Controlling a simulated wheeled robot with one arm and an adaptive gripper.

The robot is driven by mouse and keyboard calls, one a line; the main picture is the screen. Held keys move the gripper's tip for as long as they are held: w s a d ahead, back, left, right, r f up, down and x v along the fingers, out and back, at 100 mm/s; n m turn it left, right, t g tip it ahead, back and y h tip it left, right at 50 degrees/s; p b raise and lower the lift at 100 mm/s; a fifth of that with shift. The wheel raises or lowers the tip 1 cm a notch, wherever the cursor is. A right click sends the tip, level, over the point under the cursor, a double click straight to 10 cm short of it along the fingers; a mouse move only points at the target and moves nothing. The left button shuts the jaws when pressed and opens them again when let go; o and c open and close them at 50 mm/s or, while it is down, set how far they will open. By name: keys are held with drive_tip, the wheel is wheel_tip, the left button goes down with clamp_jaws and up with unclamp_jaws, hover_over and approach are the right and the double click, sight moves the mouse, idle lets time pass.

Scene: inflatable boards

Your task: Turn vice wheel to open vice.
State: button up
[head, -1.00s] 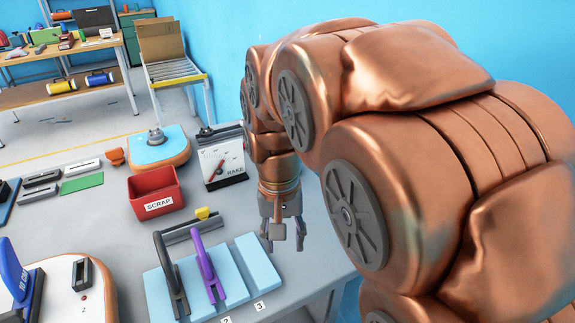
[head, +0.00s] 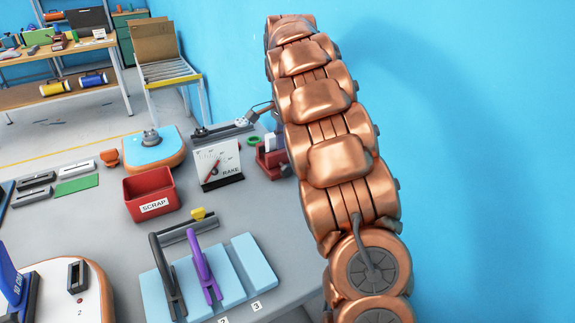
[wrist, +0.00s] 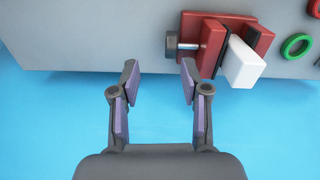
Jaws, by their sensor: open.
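The red vice (wrist: 201,59) sits at the table edge in the wrist view, upper right of centre. Its dark grey wheel (wrist: 171,44) is on the left end of a silver screw. A white block (wrist: 243,63) stands at its jaws, next to a dark plate; I cannot tell how tightly it is held. In the head view the vice (head: 272,160) is partly hidden by my arm. My gripper (wrist: 159,70) is open and empty, just off the table edge. The wheel lies beyond the fingertips, nearer the right one, with no clear contact. The head view hides the gripper.
A green ring (wrist: 297,46) lies right of the vice, with a red part (wrist: 314,8) beyond. The table is bare left of the wheel. In the head view a gauge board (head: 217,164) and red scrap bin (head: 151,192) stand left of the vice. The blue wall (head: 480,120) is close.

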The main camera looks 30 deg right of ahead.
sight(287, 171)
drive_tip(key=shift+w+d+f+m, duration=0.3)
drive_tip(key=shift+w+d, duration=0.4)
drive_tip(key=shift+w+d+f, duration=0.1)
drive_tip(key=shift+f, duration=0.1)
drive_tip(key=shift+f+p, duration=0.4)
drive_tip(key=shift+f, duration=3.35)
clamp_jaws()
